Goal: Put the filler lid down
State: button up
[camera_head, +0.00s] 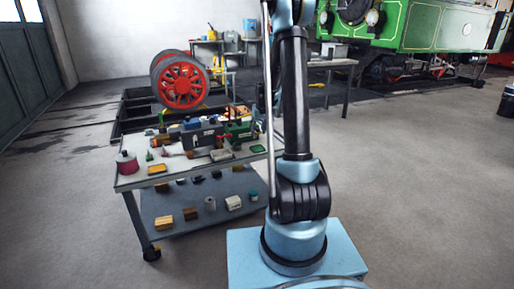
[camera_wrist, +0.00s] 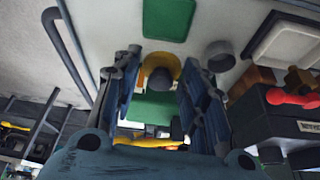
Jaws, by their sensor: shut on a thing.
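My gripper (camera_wrist: 160,66) shows in the wrist view with its two blue fingers closed on a small piece between them. That piece has a yellow rounded part and a dark round end, and looks to be the filler lid (camera_wrist: 160,79). Its lower part is partly hidden by the fingers. It is over the pale bench top, but I cannot tell whether it touches it. A flat green pad (camera_wrist: 168,18) lies just past the fingertips. In the head view the green pad (camera_head: 258,148) is at the right end of the bench, and my arm hides the gripper.
A grey ring-shaped cup (camera_wrist: 219,54) and a pale tray (camera_wrist: 285,42) lie right of the fingers.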

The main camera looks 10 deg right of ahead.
send_near(257, 148)
jog(key=shift+x, duration=2.55)
jog(key=shift+f, duration=0.5)
jog(key=o, duration=0.9)
jog(key=shift+w+f, duration=0.1)
